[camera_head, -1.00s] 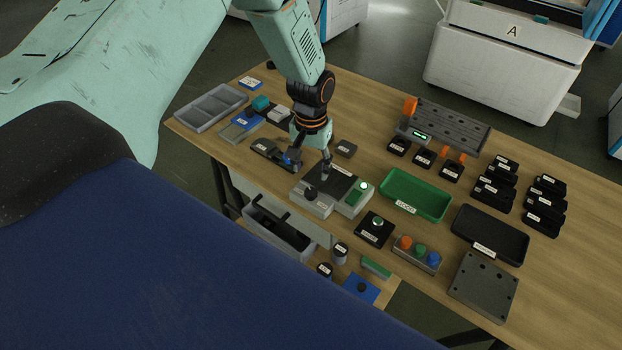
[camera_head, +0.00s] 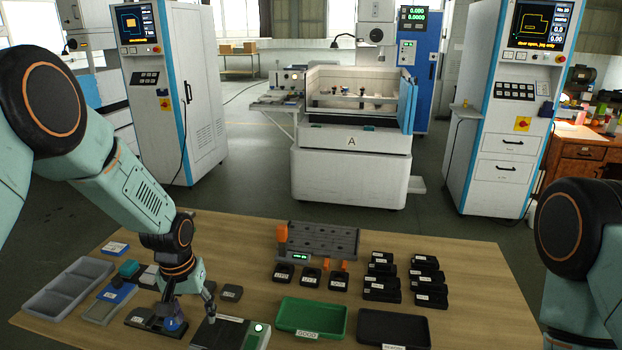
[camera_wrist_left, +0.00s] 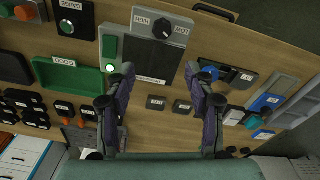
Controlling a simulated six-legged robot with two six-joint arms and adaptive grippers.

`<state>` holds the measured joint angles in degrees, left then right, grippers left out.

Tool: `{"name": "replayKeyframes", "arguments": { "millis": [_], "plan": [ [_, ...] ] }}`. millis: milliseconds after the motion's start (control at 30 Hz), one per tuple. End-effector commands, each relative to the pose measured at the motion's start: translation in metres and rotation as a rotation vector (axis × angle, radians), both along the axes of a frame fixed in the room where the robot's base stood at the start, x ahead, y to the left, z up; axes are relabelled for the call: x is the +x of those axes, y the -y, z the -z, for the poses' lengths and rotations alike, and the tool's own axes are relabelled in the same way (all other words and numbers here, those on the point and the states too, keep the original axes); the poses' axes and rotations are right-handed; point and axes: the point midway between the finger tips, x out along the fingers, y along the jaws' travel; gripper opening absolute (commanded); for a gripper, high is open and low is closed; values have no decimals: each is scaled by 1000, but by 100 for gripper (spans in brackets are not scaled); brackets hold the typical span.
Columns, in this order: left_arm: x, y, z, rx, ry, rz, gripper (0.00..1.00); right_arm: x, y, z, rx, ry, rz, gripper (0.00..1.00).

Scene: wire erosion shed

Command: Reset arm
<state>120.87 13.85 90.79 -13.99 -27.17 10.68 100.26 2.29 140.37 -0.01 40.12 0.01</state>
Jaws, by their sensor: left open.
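My left gripper (camera_head: 190,318) is open and empty in the head view, pointing down above the left part of the wooden table. In the left wrist view its two fingers (camera_wrist_left: 160,100) stand wide apart with nothing between them. Below it is a grey device (camera_head: 230,335) with a dark plate, a knob and a lit green button; it also shows in the left wrist view (camera_wrist_left: 150,50). A small dark fixture (camera_head: 150,320) lies beside the fingers. My right arm shows at the right edge of the head view, but its gripper is out of frame.
A grey tray (camera_head: 68,288) lies at the table's left. A green tray (camera_head: 310,315) and a black tray (camera_head: 394,328) lie at the front. Several black blocks (camera_head: 382,275) stand behind them. A machine marked A (camera_head: 350,165) stands beyond the table. The table's right part is clear.

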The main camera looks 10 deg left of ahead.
Motion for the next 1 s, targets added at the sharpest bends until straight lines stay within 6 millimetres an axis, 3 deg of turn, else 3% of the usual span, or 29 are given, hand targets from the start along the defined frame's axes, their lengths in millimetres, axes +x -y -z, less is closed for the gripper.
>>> {"name": "replayKeyframes", "arguments": {
  "millis": [133, 267, 367, 500, 600, 833, 900, 1000],
  "plan": [
    [7, 13, 11, -25, 134, 22, 54, 0, 0, 0, 0, 0, 0, 40],
    [-19, 35, 51, -44, 212, 43, 54, 0, 0, 14, 0, 0, 0, 40],
    [-58, 51, 94, -48, 236, 58, 54, 0, 0, 34, 0, 0, 0, 40],
    [-128, 67, 152, -36, 230, 77, 54, 0, 0, 66, 0, 0, 0, 40],
    [-181, 73, 184, -22, 198, 91, 54, 0, 0, 88, 0, -1, 0, 40],
    [-292, 79, 236, 1, 48, 121, 54, 0, 0, 133, 0, 0, 0, 40],
    [-315, 80, 247, 0, -3, 131, 54, 0, 0, 143, 0, 0, 0, 40],
    [-329, 81, 259, 0, -34, 141, 54, 0, 0, 152, 0, 0, 0, 40]
  ]
}}
